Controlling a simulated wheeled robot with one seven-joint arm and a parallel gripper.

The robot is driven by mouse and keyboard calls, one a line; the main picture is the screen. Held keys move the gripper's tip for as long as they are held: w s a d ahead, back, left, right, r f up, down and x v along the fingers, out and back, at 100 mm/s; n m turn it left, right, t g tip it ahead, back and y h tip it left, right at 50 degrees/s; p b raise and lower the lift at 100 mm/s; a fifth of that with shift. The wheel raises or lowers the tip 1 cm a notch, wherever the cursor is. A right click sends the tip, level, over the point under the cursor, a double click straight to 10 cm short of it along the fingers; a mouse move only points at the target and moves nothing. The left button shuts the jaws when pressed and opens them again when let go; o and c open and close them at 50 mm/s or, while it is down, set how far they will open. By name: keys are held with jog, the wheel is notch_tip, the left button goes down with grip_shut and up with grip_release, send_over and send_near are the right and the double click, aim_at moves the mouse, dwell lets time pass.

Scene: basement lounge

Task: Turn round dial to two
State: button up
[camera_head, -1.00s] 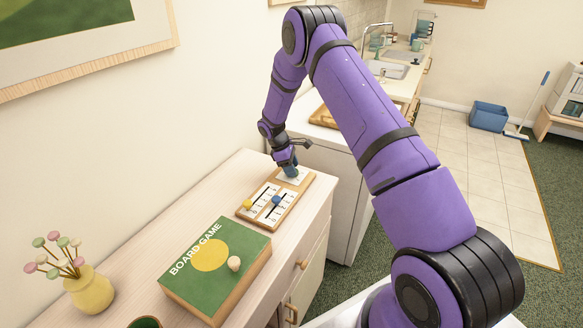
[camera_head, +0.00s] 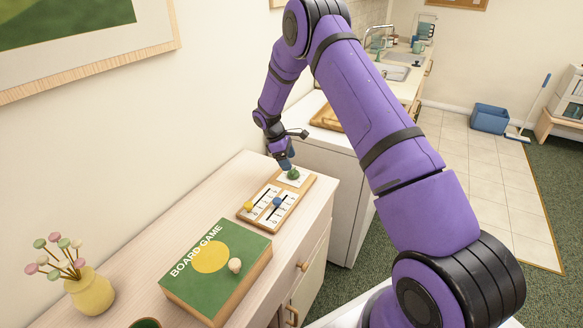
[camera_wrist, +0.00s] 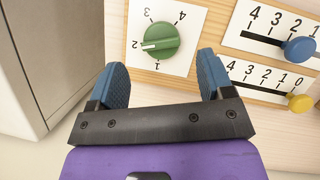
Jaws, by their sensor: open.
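The round green dial (camera_head: 293,174) sits on a white plate at the far end of a wooden board (camera_head: 301,198). In the wrist view, the dial (camera_wrist: 167,40) has a white pointer mark aimed left at the 2. The numbers 1 to 4 run around it. My gripper (camera_wrist: 162,72) is open and empty, with one blue finger on each side in the picture. It is apart from the dial, and in the head view my gripper (camera_head: 286,161) is just above and beyond it.
A yellow slider knob (camera_wrist: 300,102) and a blue slider knob (camera_wrist: 299,49) are on the same board, beside the dial. A board game box (camera_head: 190,275) and a yellow vase (camera_head: 90,292) stand on the same cabinet. A white appliance (camera_head: 335,165) is beyond the cabinet.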

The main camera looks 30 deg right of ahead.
jog(key=v, duration=0.6)
jog(key=shift+r, duration=0.15)
jog(key=s+a+r+m+t+y, duration=0.1)
jog(key=s+r+m, duration=0.1)
jog(key=s+r, duration=0.6)
jog(key=s+a+r+m+t, duration=0.15)
jog(key=s+r, duration=0.25)
jog(key=r, duration=0.7)
jog(key=s+a+r+m+t+y, duration=0.1)
jog(key=s+r+m, duration=0.1)
jog(key=s+r, duration=0.6)
jog(key=s+a+r+m+t+y, duration=0.1)
jog(key=s+r+m+t, duration=0.1)
jog(key=s, duration=1.1)
jog(key=s+a+r+m+t, duration=0.2)
jog(key=s+r, duration=0.3)
jog(key=s, duration=0.8)
jog(key=shift+a+m+y, duration=0.25)
jog(key=shift+m+y, duration=0.15)
jog(key=shift+m, duration=0.25)
